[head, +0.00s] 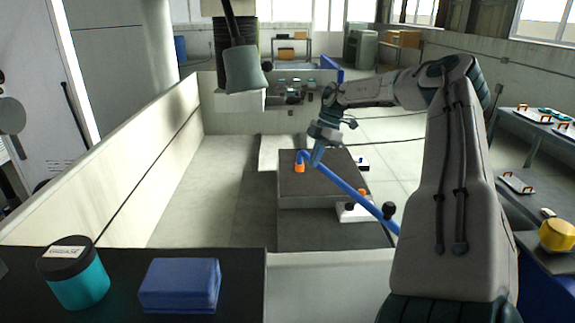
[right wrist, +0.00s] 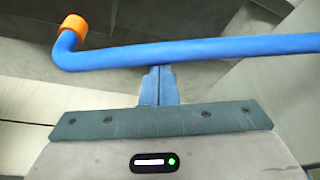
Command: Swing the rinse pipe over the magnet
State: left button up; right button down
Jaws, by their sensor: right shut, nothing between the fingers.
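The rinse pipe (head: 347,188) is a blue tube with a bent end and an orange tip (head: 300,167). It runs from the lower right to the upper left, and its orange tip appears over the dark grey block (head: 318,189) in the tank. I cannot tell for sure which part is the magnet. My right gripper (head: 317,158) is at the pipe near its bent end. In the right wrist view its closed fingers (right wrist: 160,78) meet the side of the blue tube (right wrist: 200,48), not around it; contact is hard to judge. My left gripper is not in view.
A pale tank wall (head: 120,185) runs along the left. A grey machine head (head: 243,68) hangs above the tank. A teal jar (head: 75,275) and a blue box (head: 180,285) stand on the dark front ledge. A yellow object (head: 558,235) lies at right.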

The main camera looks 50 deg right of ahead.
jog(key=s+d+m+p, duration=0.1)
jog(key=s+d+m, duration=0.1)
jog(key=s+d, duration=0.2)
jog(key=d, duration=0.3)
jog(key=shift+d+r+t+h, duration=0.15)
jog(key=shift+d+t+h, duration=0.15)
jog(key=shift+d, duration=0.1)
jog(key=shift+m, duration=0.3)
jog(key=shift+p, duration=0.3)
